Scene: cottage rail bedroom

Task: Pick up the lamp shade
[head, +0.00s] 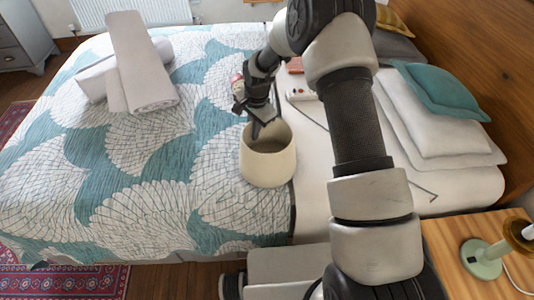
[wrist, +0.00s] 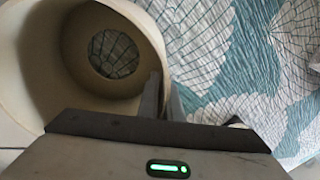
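The lamp shade (head: 268,166) is a cream, open-topped round shade on the bed, near where the patterned quilt meets the white sheet. My gripper (head: 258,130) reaches down from above at its far rim, with a fingertip inside the opening. In the wrist view the shade (wrist: 50,60) fills the upper left, and quilt shows through its small round lower opening. There my narrow fingers (wrist: 163,98) are close together on either side of the shade's wall and appear shut on it. Whether the shade is lifted off the bed cannot be told.
The bed has a teal and white quilt (head: 130,180). Rolled towels (head: 140,70) lie at the back left. White pillows (head: 430,115) and a teal cushion (head: 440,90) lie at the right. A wooden bedside table (head: 450,240) with a green-based object (head: 485,262) stands at front right.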

